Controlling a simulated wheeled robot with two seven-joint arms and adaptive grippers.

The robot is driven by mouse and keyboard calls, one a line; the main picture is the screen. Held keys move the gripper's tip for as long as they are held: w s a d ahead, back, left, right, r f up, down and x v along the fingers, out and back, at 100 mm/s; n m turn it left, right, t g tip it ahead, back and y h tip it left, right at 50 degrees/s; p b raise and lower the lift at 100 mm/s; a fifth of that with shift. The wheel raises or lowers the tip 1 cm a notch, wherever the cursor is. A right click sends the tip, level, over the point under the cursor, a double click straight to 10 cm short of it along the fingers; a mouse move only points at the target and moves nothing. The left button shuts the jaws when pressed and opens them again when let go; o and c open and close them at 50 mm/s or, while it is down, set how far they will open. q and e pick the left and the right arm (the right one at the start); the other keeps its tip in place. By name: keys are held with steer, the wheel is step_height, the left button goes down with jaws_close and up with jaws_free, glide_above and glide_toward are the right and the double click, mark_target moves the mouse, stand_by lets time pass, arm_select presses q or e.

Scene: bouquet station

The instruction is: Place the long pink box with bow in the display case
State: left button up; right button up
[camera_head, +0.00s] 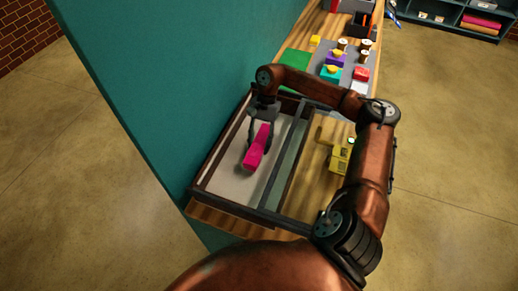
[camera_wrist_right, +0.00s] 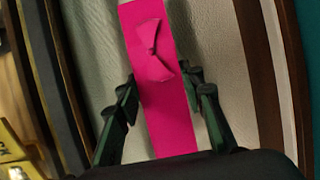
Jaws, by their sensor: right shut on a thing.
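The long pink box with bow (camera_head: 257,147) is in my right gripper (camera_head: 261,128), over the pale floor of the display case (camera_head: 230,173). In the right wrist view the pink box (camera_wrist_right: 170,110) runs lengthwise between the two dark fingers (camera_wrist_right: 160,95), with its pink bow (camera_wrist_right: 154,50) facing the camera. The case is a dark-framed open tray on the wooden counter. I cannot tell whether the box touches the case floor. My left gripper does not show.
Yellow items (camera_head: 340,158) stand on the wooden counter right of the case. A green mat (camera_head: 295,62), small coloured boxes and spools (camera_head: 364,56) lie farther back. A tall teal wall (camera_head: 170,80) rises along the case's left side.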

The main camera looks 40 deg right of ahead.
mark_target(259, 150)
steer(key=shift+f, duration=1.5)
steer(key=shift+f, duration=0.1)
steer(key=o, duration=1.2)
steer(key=shift+o, duration=0.2)
steer(key=v, duration=1.2)
steer(key=shift+d, duration=0.1)
